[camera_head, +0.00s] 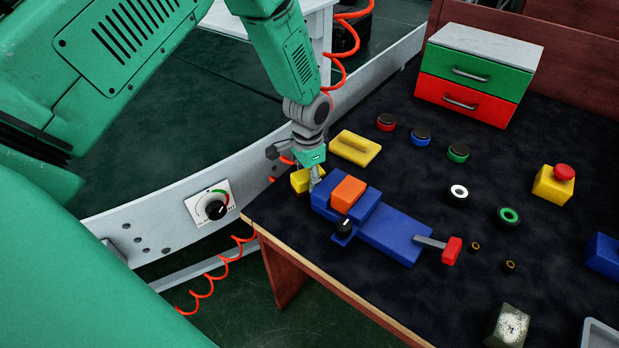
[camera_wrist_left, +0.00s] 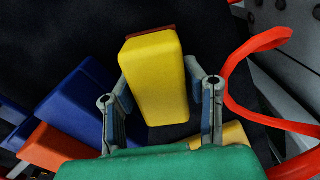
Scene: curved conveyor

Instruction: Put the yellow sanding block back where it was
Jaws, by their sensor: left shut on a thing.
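The yellow sanding block (camera_wrist_left: 155,85) has a dark red face at its far end and sits between the two fingers of my left gripper (camera_wrist_left: 160,105). In the head view the block (camera_head: 301,181) shows at the table's left corner, beside the blue vise, partly hidden by my left gripper (camera_head: 309,178). The gripper is shut on it. I cannot tell whether the block touches the table or hangs just above it. My right gripper is not in view.
A blue vise (camera_head: 398,232) with an orange block (camera_head: 348,193) is close right of the gripper. A yellow float with a handle (camera_head: 355,148) lies just behind. Several buttons and rings, and a drawer box (camera_head: 465,89), are further right. A red coiled hose (camera_wrist_left: 235,85) runs beside the gripper.

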